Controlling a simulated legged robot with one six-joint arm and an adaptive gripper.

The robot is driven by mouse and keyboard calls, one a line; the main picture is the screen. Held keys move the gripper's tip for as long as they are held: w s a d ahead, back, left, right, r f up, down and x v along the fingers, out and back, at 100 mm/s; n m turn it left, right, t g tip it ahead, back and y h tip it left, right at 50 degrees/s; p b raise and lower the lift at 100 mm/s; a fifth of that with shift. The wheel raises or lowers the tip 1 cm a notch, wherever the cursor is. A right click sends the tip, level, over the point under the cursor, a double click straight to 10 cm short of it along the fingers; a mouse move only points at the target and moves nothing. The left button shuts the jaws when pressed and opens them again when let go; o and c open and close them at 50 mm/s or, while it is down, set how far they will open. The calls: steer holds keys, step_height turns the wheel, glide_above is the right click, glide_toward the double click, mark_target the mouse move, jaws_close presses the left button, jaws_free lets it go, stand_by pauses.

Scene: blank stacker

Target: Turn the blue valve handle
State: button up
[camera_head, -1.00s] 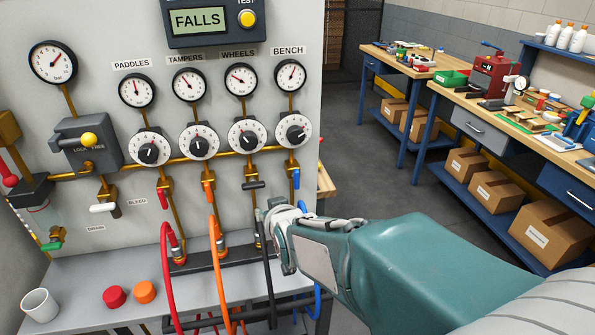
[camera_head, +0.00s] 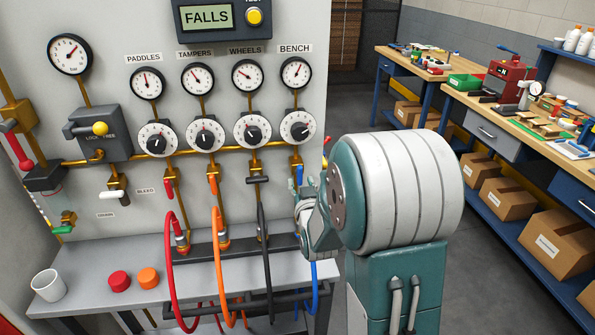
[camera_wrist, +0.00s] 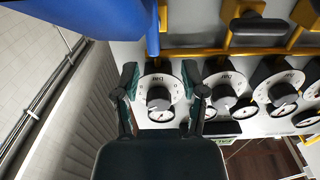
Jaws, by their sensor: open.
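The blue valve handle (camera_head: 300,175) hangs down from the brass valve below the BENCH gauge and dial on the grey panel. In the wrist view, a large blue piece (camera_wrist: 152,32), seemingly this handle, is close to the camera at the top. My gripper (camera_head: 306,188) is beside and just below the handle, partly hidden by my arm. In the wrist view my gripper (camera_wrist: 160,78) is open, its two fingers apart with nothing between them. A white dial shows behind the fingers. Whether a finger touches the handle I cannot tell.
A black valve handle (camera_head: 258,179) sits left of the blue one, turned crosswise. Red, orange, black and blue hoses (camera_head: 315,288) hang at the panel's foot. A grey shelf (camera_head: 80,262) carries a white cup (camera_head: 48,285) and two caps. Workbenches stand back right.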

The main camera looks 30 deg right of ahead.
mark_target(300, 172)
steer(key=x, duration=0.3)
steer(key=d+x, duration=0.1)
steer(key=x, duration=0.2)
steer(key=shift+s+f, duration=0.15)
steer(key=shift+a, duration=0.3)
jaws_close()
steer(key=shift+d, duration=0.15)
